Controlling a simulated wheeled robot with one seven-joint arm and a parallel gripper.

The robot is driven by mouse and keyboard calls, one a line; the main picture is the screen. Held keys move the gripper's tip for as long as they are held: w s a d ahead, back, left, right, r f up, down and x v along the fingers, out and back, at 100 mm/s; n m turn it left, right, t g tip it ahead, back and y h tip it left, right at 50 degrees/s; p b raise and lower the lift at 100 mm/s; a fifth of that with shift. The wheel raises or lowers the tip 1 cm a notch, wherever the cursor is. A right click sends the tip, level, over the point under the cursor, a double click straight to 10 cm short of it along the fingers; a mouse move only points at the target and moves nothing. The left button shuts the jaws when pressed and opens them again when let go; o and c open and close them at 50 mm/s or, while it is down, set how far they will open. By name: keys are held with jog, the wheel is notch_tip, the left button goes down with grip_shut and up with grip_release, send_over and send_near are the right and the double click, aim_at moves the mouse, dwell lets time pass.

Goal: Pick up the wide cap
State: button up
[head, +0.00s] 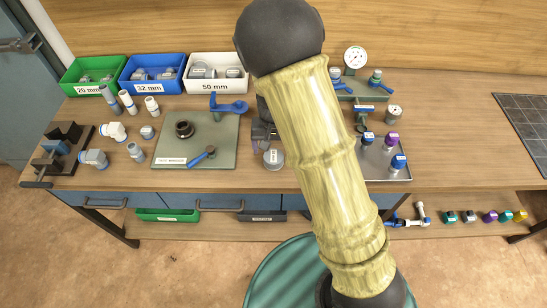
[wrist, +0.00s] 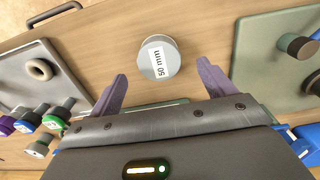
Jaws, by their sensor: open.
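The wide cap is a grey round cap (wrist: 153,62) with a white "50 mm" label. It stands on the wooden bench top, and in the head view the cap (head: 273,159) is just left of my arm, near the front edge. My gripper (wrist: 161,74) is open, with one purple-grey finger on each side of the picture. The cap shows in the gap just ahead of the fingertips, with space on both sides and no visible contact. In the head view my gripper (head: 264,136) is partly hidden behind my arm, close to the cap.
A green-grey plate (head: 225,131) with a valve and a black ring lies left of the cap. A metal tray (head: 389,174) with coloured-knob fittings lies to the right. Labelled bins (head: 151,86) line the back. Bare wood surrounds the cap.

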aim_at(274, 156)
jog(key=shift+f, duration=0.15)
notch_tip(274, 156, down, 5)
jog(key=shift+d+p, duration=0.1)
jog(key=shift+p, duration=0.25)
jog(key=shift+c, duration=0.4)
jog(key=c, duration=1)
